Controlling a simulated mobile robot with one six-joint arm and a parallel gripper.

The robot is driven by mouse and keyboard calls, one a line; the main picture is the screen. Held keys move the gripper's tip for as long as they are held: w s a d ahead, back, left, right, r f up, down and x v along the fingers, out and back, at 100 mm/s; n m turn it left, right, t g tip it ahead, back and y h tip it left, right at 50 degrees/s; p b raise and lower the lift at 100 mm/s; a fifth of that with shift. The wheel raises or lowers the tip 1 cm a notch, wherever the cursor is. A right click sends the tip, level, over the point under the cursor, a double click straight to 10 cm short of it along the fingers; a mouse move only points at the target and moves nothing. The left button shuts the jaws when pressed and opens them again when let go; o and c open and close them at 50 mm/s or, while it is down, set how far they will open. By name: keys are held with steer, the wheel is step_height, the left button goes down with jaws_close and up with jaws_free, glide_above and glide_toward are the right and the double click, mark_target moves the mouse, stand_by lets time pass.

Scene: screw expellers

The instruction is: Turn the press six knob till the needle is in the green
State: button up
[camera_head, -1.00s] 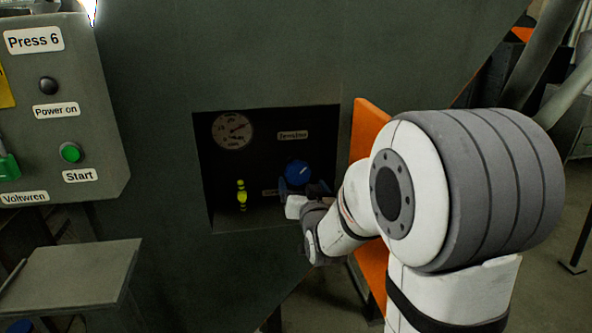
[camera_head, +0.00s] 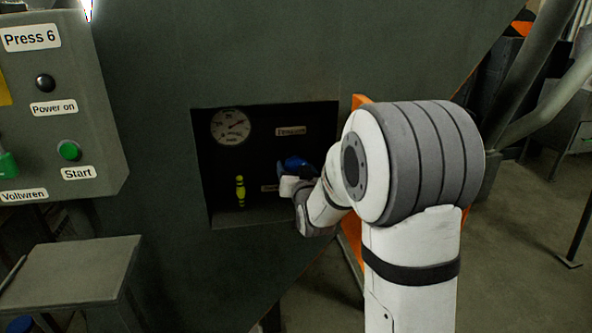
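The blue knob (camera_head: 296,163) sits in the dark recess of the press, partly hidden by my arm. My gripper (camera_head: 284,172) is at the knob's lower left side; its fingers are small, dark and mostly hidden, so I cannot tell whether they are open or shut on it. The round pressure gauge (camera_head: 230,127) is in the upper left of the recess. Its needle and any green zone are too small to read. The press six panel (camera_head: 60,135) with the label "Press 6" is at the left.
A yellow-green fitting (camera_head: 240,191) stands in the recess left of the knob. A small white label (camera_head: 291,131) is above the knob. A grey table (camera_head: 70,272) is at lower left. An orange panel (camera_head: 352,240) is behind my arm.

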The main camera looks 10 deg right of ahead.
steer(key=c, duration=0.6)
steer(key=shift+f+m+b, duration=0.15)
steer(key=shift+m+b, duration=0.15)
steer(key=shift+b, duration=0.3)
steer(key=shift+m+b, duration=0.3)
steer(key=shift+b, duration=0.2)
steer(key=m+b, duration=0.2)
steer(key=b, duration=0.1)
steer(key=shift+f, duration=0.15)
steer(key=m+b, duration=0.3)
steer(key=b, duration=0.1)
steer(key=shift+m, duration=0.4)
steer(key=shift+r+m+b, duration=0.25)
steer(key=shift+m+b, duration=0.55)
steer(key=shift+b, duration=0.1)
